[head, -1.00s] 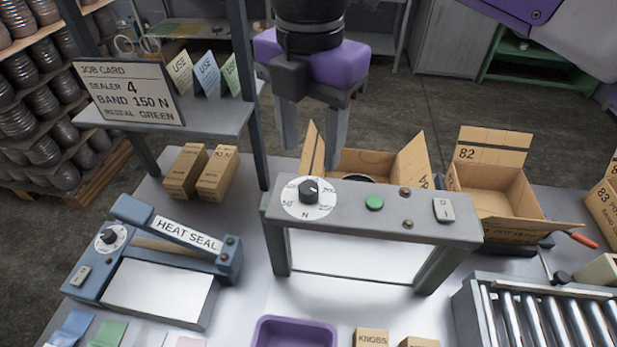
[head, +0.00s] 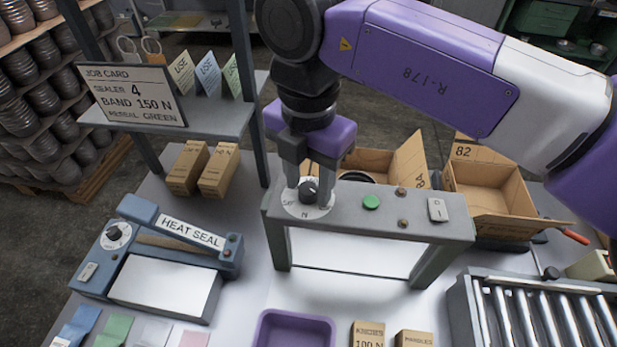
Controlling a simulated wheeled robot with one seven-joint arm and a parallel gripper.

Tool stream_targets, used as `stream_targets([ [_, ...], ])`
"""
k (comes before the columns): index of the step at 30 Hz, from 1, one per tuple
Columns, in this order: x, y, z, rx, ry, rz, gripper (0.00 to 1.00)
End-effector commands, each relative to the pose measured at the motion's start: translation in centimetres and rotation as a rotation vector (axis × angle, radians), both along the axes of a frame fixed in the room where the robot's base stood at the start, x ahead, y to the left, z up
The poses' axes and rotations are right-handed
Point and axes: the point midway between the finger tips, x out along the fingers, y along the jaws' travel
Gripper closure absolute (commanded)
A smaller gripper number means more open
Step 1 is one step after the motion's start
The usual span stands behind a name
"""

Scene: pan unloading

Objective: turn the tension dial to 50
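The tension dial (head: 308,191) is a black knob on a round white scale marked N, at the left end of the grey frame's top. My gripper (head: 309,190) points straight down over it, with one finger on the left of the knob and one on the right. The fingers look open, with the knob between them; I cannot tell whether either touches it. The fingers hide part of the scale, and the knob's pointer is too small to read.
The grey frame (head: 400,229) also carries a green button (head: 371,202) and a white switch (head: 437,209). A job card (head: 130,94) reads "BAND 150 N". A heat sealer (head: 165,270) with its own dial stands left. Open cartons (head: 490,195) stand behind, rollers (head: 540,315) right.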

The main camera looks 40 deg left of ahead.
Motion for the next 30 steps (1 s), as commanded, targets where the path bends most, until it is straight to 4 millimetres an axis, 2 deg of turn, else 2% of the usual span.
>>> stream_targets([
  [1, 0.00, 0.01, 0.02, 0.000, 0.000, 0.000, 0.69],
  [6, 0.00, 0.01, 0.03, 0.000, 0.000, 0.000, 1.00],
  [17, -0.01, 0.02, -0.07, 0.000, 0.000, 0.042, 1.00],
  [23, 0.03, 0.05, -0.18, 0.001, -0.001, 0.153, 1.00],
  [30, 0.04, 0.07, -0.19, 0.001, -0.003, 0.364, 1.00],
])
